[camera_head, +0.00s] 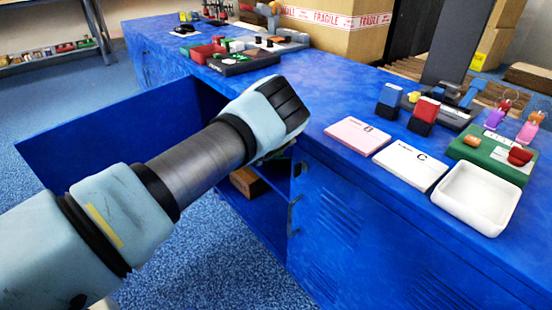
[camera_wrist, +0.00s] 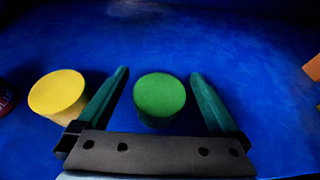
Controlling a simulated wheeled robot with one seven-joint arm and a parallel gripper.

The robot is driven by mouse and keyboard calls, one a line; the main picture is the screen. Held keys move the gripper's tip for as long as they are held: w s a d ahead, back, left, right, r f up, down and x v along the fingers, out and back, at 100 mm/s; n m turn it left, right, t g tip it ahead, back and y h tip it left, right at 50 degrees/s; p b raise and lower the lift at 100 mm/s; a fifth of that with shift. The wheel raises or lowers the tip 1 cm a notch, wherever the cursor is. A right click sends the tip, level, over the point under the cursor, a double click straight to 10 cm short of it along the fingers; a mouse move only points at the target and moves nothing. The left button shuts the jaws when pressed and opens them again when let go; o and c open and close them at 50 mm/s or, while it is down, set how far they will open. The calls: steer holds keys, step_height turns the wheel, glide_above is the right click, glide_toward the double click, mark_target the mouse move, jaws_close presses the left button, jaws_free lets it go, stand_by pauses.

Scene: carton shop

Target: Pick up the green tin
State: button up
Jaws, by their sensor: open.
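The green tin (camera_wrist: 159,96) is a short round cylinder standing upright on a blue surface in the wrist view. My gripper (camera_wrist: 159,80) is open, with one teal finger on each side of the green tin and a visible gap on both sides. In the head view my arm reaches toward the open blue cabinet, and my gripper and the tin are hidden there.
A yellow tin (camera_wrist: 57,94) stands just outside my left finger. A dark red object (camera_wrist: 6,97) is at the left edge and an orange block (camera_wrist: 313,68) at the right edge. The blue surface (camera_wrist: 165,40) beyond the tin is clear. The cabinet door (camera_head: 110,130) stands open.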

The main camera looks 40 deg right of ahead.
steer(key=shift+d+f, duration=0.2)
steer(key=shift+d, duration=0.3)
steer(key=c, duration=1.5)
steer(key=shift+r, duration=0.15)
